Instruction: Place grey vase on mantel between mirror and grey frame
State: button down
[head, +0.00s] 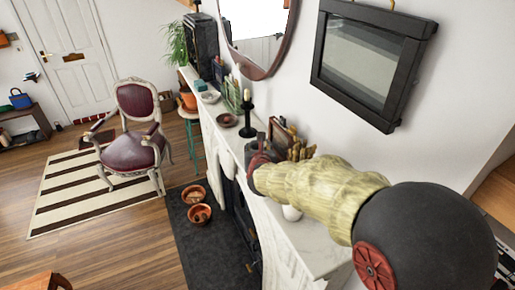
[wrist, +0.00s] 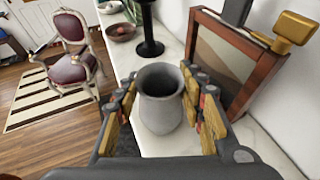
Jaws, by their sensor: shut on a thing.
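The grey vase (wrist: 161,99) is upright between the fingers of my gripper (wrist: 163,120) in the wrist view, over the white marble mantel (head: 318,247). My gripper (head: 262,165) is shut on it. I cannot tell whether the vase's base touches the mantel. In the head view the vase (head: 254,149) shows only partly behind the gripper. The round mirror (head: 262,62) hangs on the wall further along. A grey-black frame (head: 369,62) hangs on the wall to the right of the mirror, above my arm.
A black candlestick (wrist: 149,35) and a brown bowl (wrist: 121,32) stand beyond the vase. A wood-framed picture (wrist: 232,60) leans against the wall to its right. A small white object (head: 291,213) shows below my arm. The mantel's near end is bare.

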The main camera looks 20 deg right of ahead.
jog(key=shift+f, duration=0.1)
jog(key=c, duration=1.1)
grip_release()
